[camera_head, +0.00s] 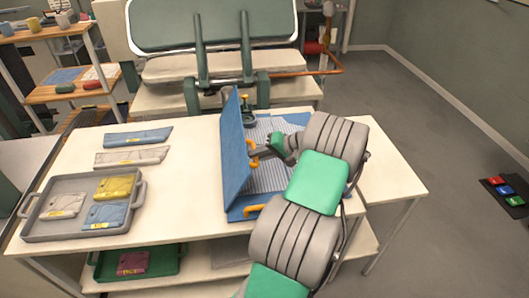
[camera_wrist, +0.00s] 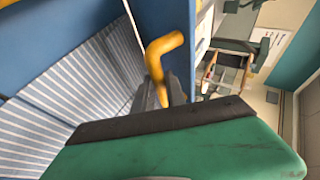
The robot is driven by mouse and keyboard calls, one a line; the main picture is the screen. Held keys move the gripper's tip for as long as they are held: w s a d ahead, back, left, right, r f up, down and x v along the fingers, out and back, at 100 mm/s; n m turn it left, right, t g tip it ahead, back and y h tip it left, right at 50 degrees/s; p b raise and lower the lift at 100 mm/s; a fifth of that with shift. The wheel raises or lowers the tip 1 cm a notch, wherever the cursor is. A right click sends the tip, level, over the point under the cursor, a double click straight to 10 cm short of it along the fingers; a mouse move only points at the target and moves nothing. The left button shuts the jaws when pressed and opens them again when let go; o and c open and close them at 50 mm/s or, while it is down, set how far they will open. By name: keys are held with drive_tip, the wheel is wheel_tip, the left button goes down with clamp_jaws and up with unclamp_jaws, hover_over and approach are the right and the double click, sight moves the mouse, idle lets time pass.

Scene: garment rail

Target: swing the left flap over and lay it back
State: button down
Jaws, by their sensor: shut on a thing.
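The left flap (camera_head: 235,150) is a blue panel standing nearly upright at the left side of a blue case with a striped inside (camera_head: 270,178). A yellow handle (camera_wrist: 165,50) sticks out from the flap. My gripper (camera_head: 257,154) is at the flap's right face and is shut on this handle. In the wrist view the dark fingers close around the handle's lower part, and the striped inside lies to the left. My arm hides the right part of the case.
The case lies on a white table (camera_head: 190,195). A grey tray (camera_head: 40,237) with folded cloths stands at the left, and two folded pieces (camera_head: 137,138) lie behind it. Bare tabletop lies left of the flap. A green press (camera_head: 215,25) stands behind.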

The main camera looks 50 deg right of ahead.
drive_tip(key=shift+f, duration=0.1)
idle(0.3)
drive_tip(key=c, duration=1.4)
unclamp_jaws()
drive_tip(key=shift+w, duration=0.1)
drive_tip(key=shift+o, duration=0.2)
drive_tip(key=b+v, duration=0.1)
drive_tip(key=v, duration=0.7)
drive_tip(key=shift+b, duration=0.4)
